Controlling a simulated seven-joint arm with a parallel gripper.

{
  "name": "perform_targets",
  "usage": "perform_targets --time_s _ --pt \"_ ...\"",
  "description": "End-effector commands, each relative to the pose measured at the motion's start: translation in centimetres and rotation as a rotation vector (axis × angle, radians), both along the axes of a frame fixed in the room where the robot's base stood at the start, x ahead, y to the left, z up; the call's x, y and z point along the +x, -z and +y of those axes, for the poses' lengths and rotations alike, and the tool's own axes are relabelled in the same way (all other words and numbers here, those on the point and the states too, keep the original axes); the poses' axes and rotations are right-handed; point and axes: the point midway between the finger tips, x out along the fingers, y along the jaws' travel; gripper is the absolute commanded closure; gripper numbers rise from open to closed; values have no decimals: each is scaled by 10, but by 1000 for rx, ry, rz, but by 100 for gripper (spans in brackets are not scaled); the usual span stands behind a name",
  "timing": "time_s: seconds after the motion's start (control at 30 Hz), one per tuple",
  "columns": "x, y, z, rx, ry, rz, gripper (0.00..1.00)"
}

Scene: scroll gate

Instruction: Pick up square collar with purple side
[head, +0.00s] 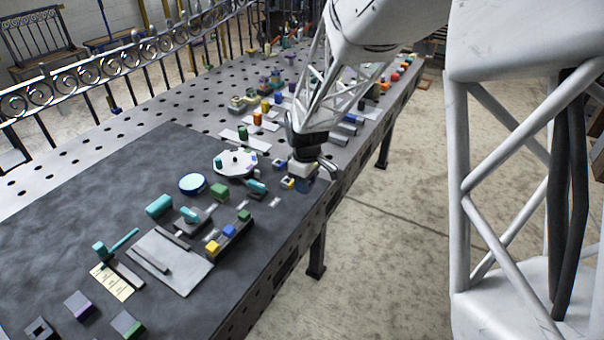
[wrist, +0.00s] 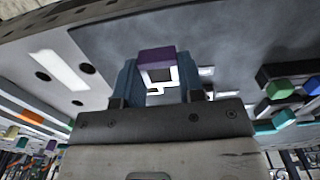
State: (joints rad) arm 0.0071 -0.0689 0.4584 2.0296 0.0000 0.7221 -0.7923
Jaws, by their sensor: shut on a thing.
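The square collar with the purple side (wrist: 157,55) shows in the wrist view, with its purple side towards the top of the picture and a square opening framed in white. My gripper (wrist: 158,74) is shut on it, with one blue-grey finger at each side. In the head view my gripper (head: 306,180) is low near the right edge of the table; the collar's purple side cannot be made out there. A small white and yellow piece (head: 287,183) shows close beside the gripper.
The perforated metal table (head: 75,161) carries a dark mat (head: 60,235). Several coloured blocks stand farther back. Open floor lies right of the table.

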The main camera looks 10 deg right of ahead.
Motion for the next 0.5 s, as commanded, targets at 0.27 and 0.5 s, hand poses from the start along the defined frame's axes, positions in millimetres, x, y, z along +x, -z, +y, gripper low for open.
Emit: perform_targets --time_s 0.27,0.5 --pt "-25 -2 0 0 0 0 90" --pt "-32 -3 0 0 0 0 90"
